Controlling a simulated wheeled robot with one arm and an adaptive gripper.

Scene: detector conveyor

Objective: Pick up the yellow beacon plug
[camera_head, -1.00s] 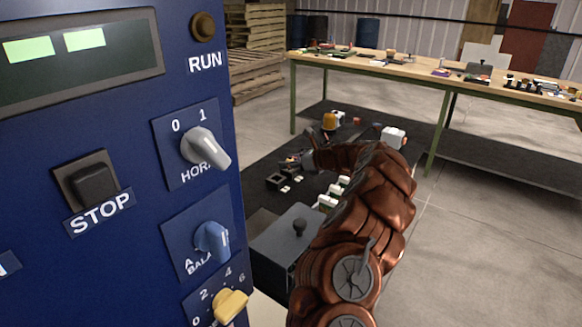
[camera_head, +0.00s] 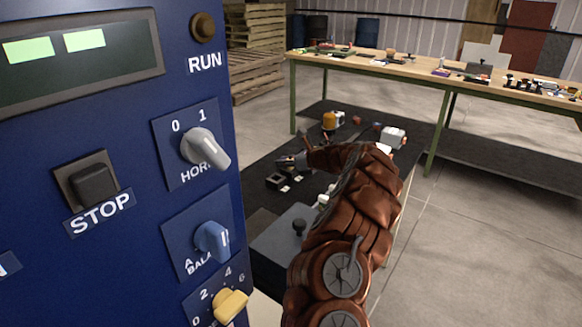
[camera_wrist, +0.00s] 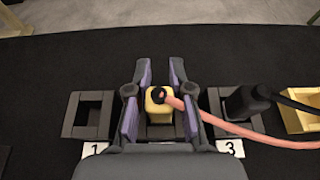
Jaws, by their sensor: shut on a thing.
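The yellow beacon plug (camera_wrist: 158,108) stands between my gripper's two purple-padded fingers in the wrist view. A pink-orange cable (camera_wrist: 215,131) runs from its top to the right. My gripper (camera_wrist: 158,98) is shut on the plug, at a dark holder between the ones labelled 1 and 3. I cannot tell whether the plug is seated in the holder or raised from it. In the head view my gripper (camera_head: 288,161) is small, above the dark mat, and the plug cannot be made out.
Left of the plug is an empty dark socket (camera_wrist: 89,115) by label 1. To the right, a black plug (camera_wrist: 246,103) sits by label 3, then a yellow open box (camera_wrist: 301,112). A blue control panel (camera_head: 110,235) stands close on the left; a workbench (camera_head: 440,78) is behind.

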